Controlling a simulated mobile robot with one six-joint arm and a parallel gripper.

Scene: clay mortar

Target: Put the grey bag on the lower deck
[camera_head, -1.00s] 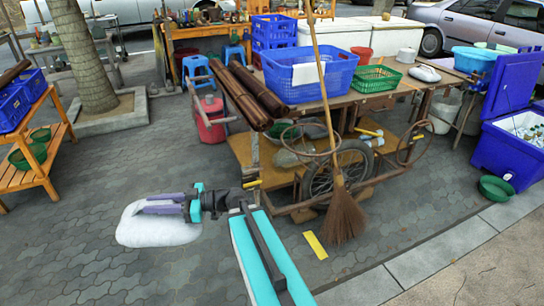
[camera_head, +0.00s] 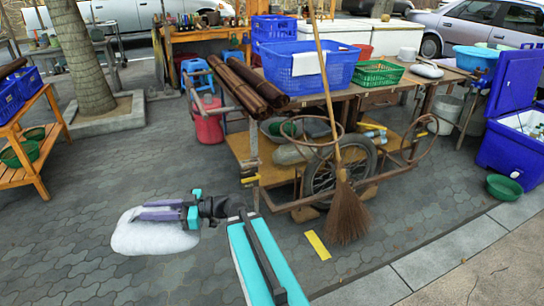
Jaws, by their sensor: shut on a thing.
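My gripper (camera_head: 145,209) is at the lower left, its purple fingers shut on a pale grey-white bag (camera_head: 155,237). The bag hangs in front of the paved ground, left of the cart and apart from it. The cart's lower deck (camera_head: 243,148) is a brown wooden board under the table top, behind and to the right of my gripper. A grey rounded lump (camera_head: 291,154) and a bowl-like thing are on that deck. The wheel and broom hide part of the deck.
A broom (camera_head: 347,218) leans on the cart's front beside the wheel (camera_head: 322,178). Blue and green baskets sit on top. Paving between the orange rack (camera_head: 38,170) and cart is clear.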

